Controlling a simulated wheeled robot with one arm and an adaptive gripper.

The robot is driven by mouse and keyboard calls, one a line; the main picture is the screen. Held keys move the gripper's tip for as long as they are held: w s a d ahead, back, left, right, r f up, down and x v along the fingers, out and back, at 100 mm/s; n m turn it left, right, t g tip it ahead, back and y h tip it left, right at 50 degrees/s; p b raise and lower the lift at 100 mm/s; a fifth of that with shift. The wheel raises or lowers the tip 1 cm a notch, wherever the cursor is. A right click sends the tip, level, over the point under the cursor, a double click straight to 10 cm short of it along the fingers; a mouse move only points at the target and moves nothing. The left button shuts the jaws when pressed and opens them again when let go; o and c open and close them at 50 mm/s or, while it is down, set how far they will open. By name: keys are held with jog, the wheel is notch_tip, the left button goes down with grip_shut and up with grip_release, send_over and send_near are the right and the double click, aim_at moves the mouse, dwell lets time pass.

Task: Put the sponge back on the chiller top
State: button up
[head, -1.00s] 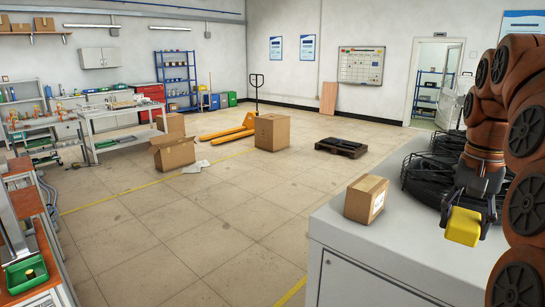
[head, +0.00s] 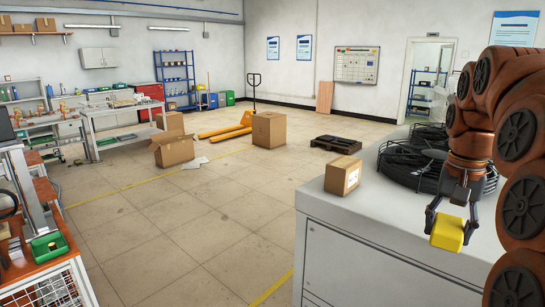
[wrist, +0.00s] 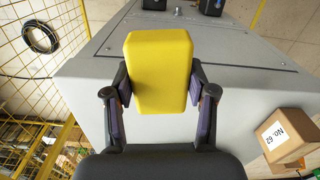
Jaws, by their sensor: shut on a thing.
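The yellow sponge (head: 447,233) is a rounded block held between the fingers of my gripper (head: 449,222). It also shows in the wrist view (wrist: 159,72), with one finger pressed on each side. The gripper (wrist: 161,90) points down over the grey chiller top (head: 375,208), near its front edge. The chiller top (wrist: 230,88) also shows behind the sponge in the wrist view. I cannot tell whether the sponge touches the surface or hangs above it.
A small cardboard box (head: 343,175) stands on the chiller's left corner. Black round fan grilles (head: 410,165) take up the top's far part. The grey surface between box and gripper is clear. A yellow mesh fence (wrist: 40,60) stands beside the chiller in the wrist view.

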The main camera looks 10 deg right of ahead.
jog(key=w+a+f+n, duration=0.3)
jog(key=w+a+f, duration=0.2)
jog(key=f, duration=0.5)
jog(key=w+a+f+n, duration=0.2)
jog(key=w+a+f, duration=0.4)
jog(key=a+f, duration=0.4)
jog(key=w+a+f+n, duration=0.3)
jog(key=w+a+f, duration=0.2)
jog(key=a+f, duration=0.3)
notch_tip(320, 180, down, 3)
jog(key=shift+w+r+n, duration=0.15)
jog(key=shift+w+n, duration=0.15)
jog(key=shift+w, duration=0.1)
